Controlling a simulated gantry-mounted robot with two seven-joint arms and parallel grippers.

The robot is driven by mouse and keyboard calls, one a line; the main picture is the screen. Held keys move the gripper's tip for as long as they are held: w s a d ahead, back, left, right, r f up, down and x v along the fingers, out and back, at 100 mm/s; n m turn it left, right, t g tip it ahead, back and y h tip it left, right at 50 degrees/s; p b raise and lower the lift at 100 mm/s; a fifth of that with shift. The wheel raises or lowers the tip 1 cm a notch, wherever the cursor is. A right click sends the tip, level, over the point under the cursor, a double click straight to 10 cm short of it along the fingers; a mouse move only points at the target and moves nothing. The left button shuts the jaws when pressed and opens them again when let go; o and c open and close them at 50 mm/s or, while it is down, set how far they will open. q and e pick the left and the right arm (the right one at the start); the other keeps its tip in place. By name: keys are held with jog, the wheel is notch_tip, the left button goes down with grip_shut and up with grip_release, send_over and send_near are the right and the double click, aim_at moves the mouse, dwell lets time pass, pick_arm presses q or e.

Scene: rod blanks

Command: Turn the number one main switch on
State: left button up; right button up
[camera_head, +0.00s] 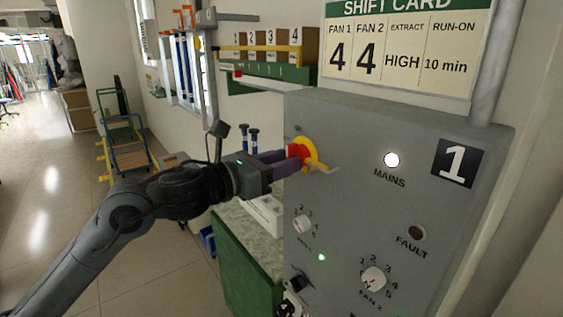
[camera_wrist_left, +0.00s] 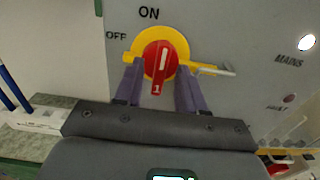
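The number one main switch is a red rotary knob (camera_head: 296,151) on a yellow plate (camera_head: 311,150), on the grey panel (camera_head: 345,135) marked 1. In the left wrist view the red knob (camera_wrist_left: 158,60) has its white-marked grip nearly upright, below the ON label (camera_wrist_left: 149,12); OFF (camera_wrist_left: 116,36) is to the left. The white MAINS lamp (camera_head: 391,160) is lit. My left gripper (camera_head: 286,161) is at the knob, its fingers (camera_wrist_left: 158,75) on either side with gaps visible beside the grip. Contact with the knob's rim cannot be told. My right gripper is out of view.
A hasp-like metal tab (camera_wrist_left: 215,70) sticks out right of the knob. The dark FAULT lamp (camera_head: 417,233) and fan dials (camera_head: 373,279) are lower on the panel. A green cabinet (camera_head: 246,262) stands below left.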

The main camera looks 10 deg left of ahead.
pick_arm(q)
jog(key=b+v, duration=0.1)
jog(key=v, duration=0.9)
jog(key=shift+s+a, duration=0.25)
jog(key=shift+s, duration=0.05)
